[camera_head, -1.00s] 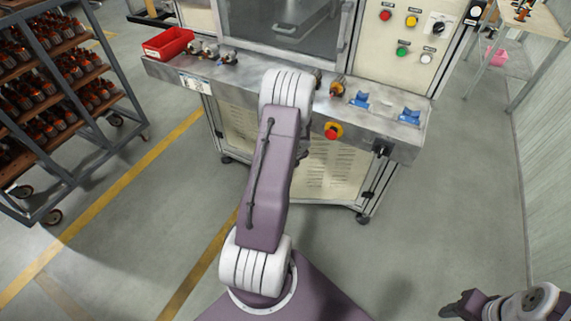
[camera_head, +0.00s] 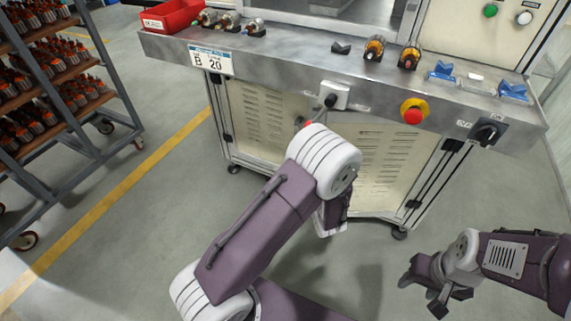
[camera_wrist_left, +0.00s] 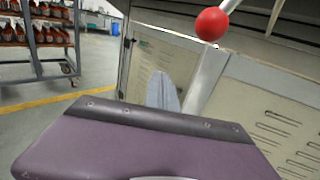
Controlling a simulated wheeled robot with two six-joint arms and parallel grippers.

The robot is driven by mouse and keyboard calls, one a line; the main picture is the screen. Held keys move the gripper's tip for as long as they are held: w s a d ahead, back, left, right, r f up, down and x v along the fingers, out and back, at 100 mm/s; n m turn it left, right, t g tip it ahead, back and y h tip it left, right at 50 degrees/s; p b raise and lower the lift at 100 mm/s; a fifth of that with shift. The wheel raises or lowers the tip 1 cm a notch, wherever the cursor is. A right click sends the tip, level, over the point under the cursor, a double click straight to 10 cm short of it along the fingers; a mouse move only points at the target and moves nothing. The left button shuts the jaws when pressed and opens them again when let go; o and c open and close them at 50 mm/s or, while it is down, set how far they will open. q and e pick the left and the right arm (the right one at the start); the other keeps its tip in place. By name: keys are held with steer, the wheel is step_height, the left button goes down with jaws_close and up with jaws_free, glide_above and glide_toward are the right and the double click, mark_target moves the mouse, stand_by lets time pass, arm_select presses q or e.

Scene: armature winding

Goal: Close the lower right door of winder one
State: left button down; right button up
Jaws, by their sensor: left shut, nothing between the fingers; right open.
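Winder one is the cream machine with a grey metal worktop (camera_head: 290,78). Its vented lower right door (camera_head: 390,165) is partly covered by my left arm, so I cannot tell exactly how far it stands open. The lower left door (camera_head: 265,120) is beside it. In the left wrist view, a vented cream panel (camera_wrist_left: 275,120) fills the right side, close by. My left gripper (camera_wrist_left: 163,92) shows there as a grey tip, shut and empty, beyond the purple housing; in the head view my arm hides it. My right gripper (camera_head: 422,290) is open and empty over the floor.
A red ball knob (camera_wrist_left: 212,24) is close above in the wrist view. A red stop button (camera_head: 413,112) and a black switch (camera_head: 486,132) sit on the worktop's front. A rack (camera_head: 60,90) of parts stands left. Floor in front is clear.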

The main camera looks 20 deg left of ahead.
arm_select(q)
steer(key=s+d+f+m+t+h+b, duration=0.1)
steer(key=d+f+m+t+h+b, duration=0.45)
steer(key=d, duration=0.75)
steer(key=w+a+g, duration=0.1)
steer(key=w, duration=0.3)
steer(key=w+a+f+n+b, duration=0.1)
steer(key=w+a, duration=0.1)
steer(key=w, duration=0.1)
steer(key=w+a+n+g+y, duration=0.1)
steer(key=w+a, duration=0.1)
steer(key=w, duration=0.2)
steer(key=shift+w+a+f+g, duration=0.1)
steer(key=shift+w+f+g, duration=0.25)
steer(key=shift+w+a+r+b, duration=0.1)
steer(key=shift+w+a+b, duration=0.1)
steer(key=shift+w+b, duration=0.15)
arm_select(e)
step_height(320, 180, down, 11)
steer(key=shift+a+r, duration=0.15)
steer(key=shift+a, duration=0.1)
steer(key=shift+w, duration=0.1)
